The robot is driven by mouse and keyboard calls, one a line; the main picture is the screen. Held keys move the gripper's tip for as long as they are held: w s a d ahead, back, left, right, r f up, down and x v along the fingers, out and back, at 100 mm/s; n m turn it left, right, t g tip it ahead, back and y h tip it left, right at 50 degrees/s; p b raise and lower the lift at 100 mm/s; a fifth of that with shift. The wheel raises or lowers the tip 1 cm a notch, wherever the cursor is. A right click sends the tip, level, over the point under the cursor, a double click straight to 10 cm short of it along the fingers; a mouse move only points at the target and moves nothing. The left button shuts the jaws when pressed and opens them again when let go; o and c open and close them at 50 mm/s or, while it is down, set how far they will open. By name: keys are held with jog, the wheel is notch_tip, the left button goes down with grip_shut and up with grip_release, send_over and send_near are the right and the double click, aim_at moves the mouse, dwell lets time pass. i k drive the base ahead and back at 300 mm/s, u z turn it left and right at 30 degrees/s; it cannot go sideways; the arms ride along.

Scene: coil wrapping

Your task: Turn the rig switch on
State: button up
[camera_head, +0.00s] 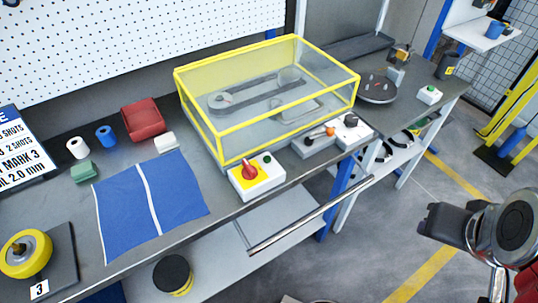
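A white switch box (265,187) stands at the front edge of the workbench, left of centre. It carries a red rotary knob (250,172) on a yellow plate and a small dark green button or lamp (267,160). I take this to be the rig switch, but its label is not readable. The rig sits behind it under a clear cover with a yellow frame (268,137). My gripper (426,222) is at the lower right, out over the floor beyond the bench front. It is well apart from the switch box. Its finger opening cannot be made out.
A grey rail (310,215) runs in front of the bench. A blue mat (150,205) lies left. Another box with a green button (430,94) is far right.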

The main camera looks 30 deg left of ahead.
aim_at(249, 173)
jog(key=z, duration=0.85)
jog(key=k, duration=1.15)
jog(key=u, duration=1.5)
jog(key=i, duration=0.5)
